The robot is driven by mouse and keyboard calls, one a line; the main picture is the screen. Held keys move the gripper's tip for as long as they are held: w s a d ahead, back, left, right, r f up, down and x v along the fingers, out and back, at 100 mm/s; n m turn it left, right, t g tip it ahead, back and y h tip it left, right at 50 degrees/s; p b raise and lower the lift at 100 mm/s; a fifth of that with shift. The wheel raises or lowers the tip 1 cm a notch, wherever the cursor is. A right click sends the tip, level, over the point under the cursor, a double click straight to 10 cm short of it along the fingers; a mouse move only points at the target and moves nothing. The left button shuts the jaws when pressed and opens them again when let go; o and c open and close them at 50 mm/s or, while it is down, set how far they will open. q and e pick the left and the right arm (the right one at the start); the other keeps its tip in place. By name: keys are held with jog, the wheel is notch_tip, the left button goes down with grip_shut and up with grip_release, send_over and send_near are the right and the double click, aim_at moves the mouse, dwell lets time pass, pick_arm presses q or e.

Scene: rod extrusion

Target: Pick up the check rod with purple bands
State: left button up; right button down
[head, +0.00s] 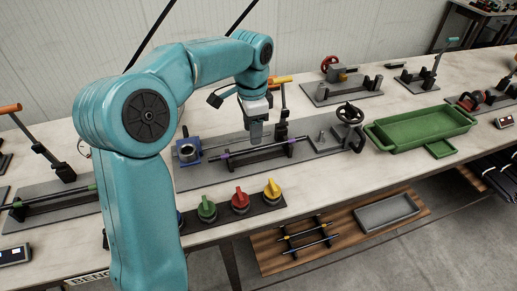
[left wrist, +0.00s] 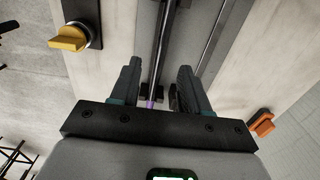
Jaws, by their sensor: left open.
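The check rod with purple bands (head: 270,148) is a thin dark rod lying across supports on a grey bench plate. Purple shows near both of its ends in the head view. In the left wrist view the rod (left wrist: 161,45) runs between my fingers, with a purple band (left wrist: 150,104) close to the gripper body. My left gripper (head: 256,138) points down above the rod's middle. In the left wrist view the open fingers (left wrist: 158,85) stand on either side of the rod, apart from it. My right gripper is not in view.
A blue clamp (head: 187,151) stands left of the rod, and a black handwheel (head: 350,113) right. Green, red and yellow knobs (head: 240,201) line the front. A green tray (head: 420,129) sits at right. Other rods (head: 307,236) lie on a lower wooden shelf.

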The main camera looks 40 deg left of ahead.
aim_at(255, 148)
pick_arm(q)
jog(key=f, duration=0.4)
jog(key=shift+w+d+f, duration=0.1)
jog(key=shift+w+f, duration=0.15)
jog(key=shift+f, duration=0.55)
grip_shut()
